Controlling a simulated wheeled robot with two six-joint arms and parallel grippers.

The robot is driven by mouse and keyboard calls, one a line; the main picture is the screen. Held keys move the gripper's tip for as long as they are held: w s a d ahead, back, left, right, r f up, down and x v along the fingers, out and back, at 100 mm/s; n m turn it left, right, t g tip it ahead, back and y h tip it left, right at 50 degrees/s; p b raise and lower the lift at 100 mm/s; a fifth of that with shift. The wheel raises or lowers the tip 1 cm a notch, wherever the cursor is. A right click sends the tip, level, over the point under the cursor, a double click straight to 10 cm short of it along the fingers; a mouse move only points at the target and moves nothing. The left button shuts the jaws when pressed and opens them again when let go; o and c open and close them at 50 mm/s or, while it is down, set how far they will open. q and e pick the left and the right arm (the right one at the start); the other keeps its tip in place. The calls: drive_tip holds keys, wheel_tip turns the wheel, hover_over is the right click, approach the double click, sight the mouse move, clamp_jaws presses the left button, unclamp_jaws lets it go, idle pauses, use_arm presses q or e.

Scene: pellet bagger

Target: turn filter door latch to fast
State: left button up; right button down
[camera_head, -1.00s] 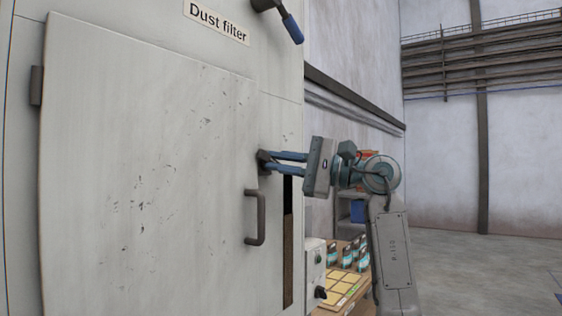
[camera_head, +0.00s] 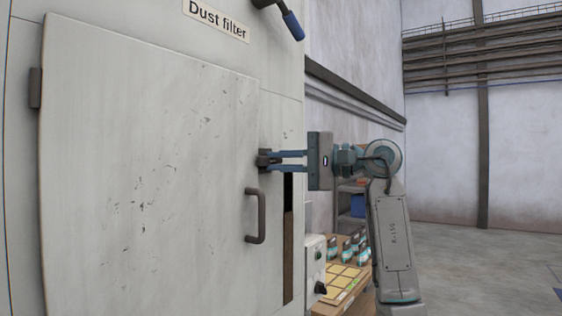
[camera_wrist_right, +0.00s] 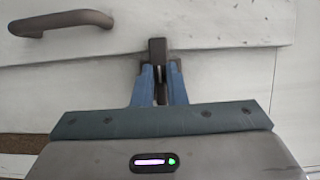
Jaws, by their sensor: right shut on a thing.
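The dust filter door (camera_head: 150,150) is a large scuffed off-white panel, closed against its cabinet. Its dark latch (camera_head: 264,158) sits at the door's right edge, above the door handle (camera_head: 262,218). My right gripper (camera_head: 272,161) reaches in from the right and is shut on the latch. In the right wrist view the blue fingers of the right gripper (camera_wrist_right: 160,76) stand on both sides of the dark latch (camera_wrist_right: 157,50), which lies across the door's edge. The fingers hide part of the latch. My left gripper is not in view.
A lever with a blue grip (camera_head: 293,24) juts out above the door beside the "Dust filter" label (camera_head: 215,18). A control box (camera_head: 314,268) and a table with yellow cards (camera_head: 340,285) stand at lower right. Open floor (camera_head: 470,265) lies further right.

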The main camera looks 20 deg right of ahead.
drive_tip(key=c, duration=1.5)
unclamp_jaws()
drive_tip(key=shift+o, duration=0.2)
drive_tip(key=b+v, duration=0.4)
drive_tip(key=v, duration=0.6)
drive_tip(key=shift+s+d, duration=0.15)
drive_tip(key=shift+d, duration=0.2)
